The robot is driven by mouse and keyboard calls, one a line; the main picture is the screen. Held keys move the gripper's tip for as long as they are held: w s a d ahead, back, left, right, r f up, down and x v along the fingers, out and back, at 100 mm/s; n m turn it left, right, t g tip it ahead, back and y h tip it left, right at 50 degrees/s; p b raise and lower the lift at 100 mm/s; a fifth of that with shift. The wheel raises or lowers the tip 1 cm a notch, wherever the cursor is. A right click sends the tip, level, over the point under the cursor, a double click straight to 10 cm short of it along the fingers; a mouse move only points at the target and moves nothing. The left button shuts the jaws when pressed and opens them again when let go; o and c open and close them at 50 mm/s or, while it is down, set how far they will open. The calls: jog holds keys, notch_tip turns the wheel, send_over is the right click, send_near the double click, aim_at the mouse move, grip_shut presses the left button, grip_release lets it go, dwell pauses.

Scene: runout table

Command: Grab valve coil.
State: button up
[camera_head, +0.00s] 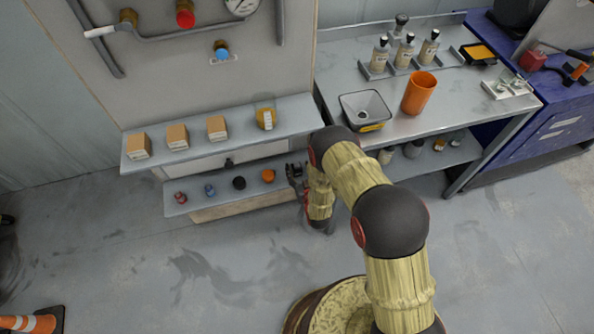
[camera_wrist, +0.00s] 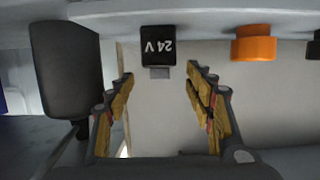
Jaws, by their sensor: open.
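The valve coil is a black block marked "24V" (camera_wrist: 158,45) with a small grey tab. In the wrist view, which is upside down, it sits on the shelf between and just beyond my fingertips. My gripper (camera_wrist: 160,82) is open, with one finger on each side of the coil's line, and nothing is between the pads. In the head view my gripper (camera_head: 296,176) is at the right end of the lower shelf (camera_head: 222,200), close to the coil. The coil is hard to make out there among the dark fingers.
An orange part (camera_wrist: 253,43) sits beside the coil; it also shows in the head view (camera_head: 268,175). Black (camera_head: 239,183), blue (camera_head: 209,190) and red (camera_head: 180,197) parts continue the row. The upper shelf (camera_head: 195,150) with boxes overhangs behind. The floor in front is clear.

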jog(key=x, duration=0.2)
jog(key=shift+w+a+f, duration=0.1)
jog(key=shift+w+f, duration=0.05)
jog(key=shift+w, duration=0.15)
grip_shut()
dwell(0.5)
